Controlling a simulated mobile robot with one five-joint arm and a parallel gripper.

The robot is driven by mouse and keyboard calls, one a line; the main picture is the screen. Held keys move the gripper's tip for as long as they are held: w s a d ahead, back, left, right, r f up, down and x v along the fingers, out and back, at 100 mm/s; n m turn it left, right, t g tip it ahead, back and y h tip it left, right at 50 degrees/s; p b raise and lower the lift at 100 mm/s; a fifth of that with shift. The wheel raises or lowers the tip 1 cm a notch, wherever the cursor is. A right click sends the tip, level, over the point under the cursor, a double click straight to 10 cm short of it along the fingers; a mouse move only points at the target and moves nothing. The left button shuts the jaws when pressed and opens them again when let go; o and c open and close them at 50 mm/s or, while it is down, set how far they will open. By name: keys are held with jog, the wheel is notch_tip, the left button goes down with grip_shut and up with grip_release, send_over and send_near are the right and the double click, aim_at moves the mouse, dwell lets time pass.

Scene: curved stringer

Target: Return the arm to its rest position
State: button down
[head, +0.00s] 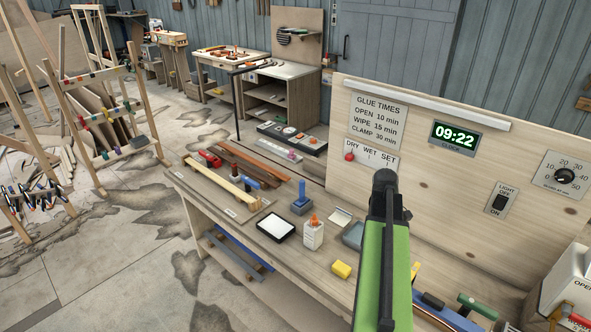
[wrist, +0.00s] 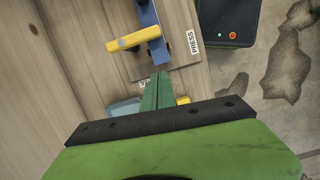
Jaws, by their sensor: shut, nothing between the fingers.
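My arm (head: 383,260), green with a dark end, rises in front of the workbench (head: 250,222) in the head view. It stands before the upright wooden panel. My gripper (wrist: 159,77) shows in the wrist view as two green fingers pressed together, with nothing between them. The fingers are over the wooden bench surface, just short of a blue piece with a yellow bar (wrist: 128,42). I cannot tell how high they are above it. In the head view the fingers are not distinguishable.
A glue bottle (head: 313,233), a yellow block (head: 341,270), a white pad (head: 276,227) and a blue holder (head: 302,200) stand on the bench. The panel (head: 420,150) closes the bench's back. A dark box (wrist: 225,22) with lights shows in the wrist view.

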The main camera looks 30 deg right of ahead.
jog(key=w+a+f+n+b, duration=0.2)
jog(key=w+a+f+b, duration=0.1)
jog(key=w+a, duration=0.55)
jog(key=w+a+f+n+b, duration=0.2)
jog(key=w+a, duration=0.3)
jog(key=a, duration=0.7)
jog(key=a+f+m+t+b, duration=0.1)
jog(key=a+f+m, duration=0.1)
jog(key=a, duration=1)
jog(key=w+a+f+m+t+b, duration=0.1)
jog(key=a+m, duration=0.4)
jog(key=a, duration=0.7)
jog(key=shift+f+t+y+b, duration=0.4)
jog(key=shift+b, duration=0.15)
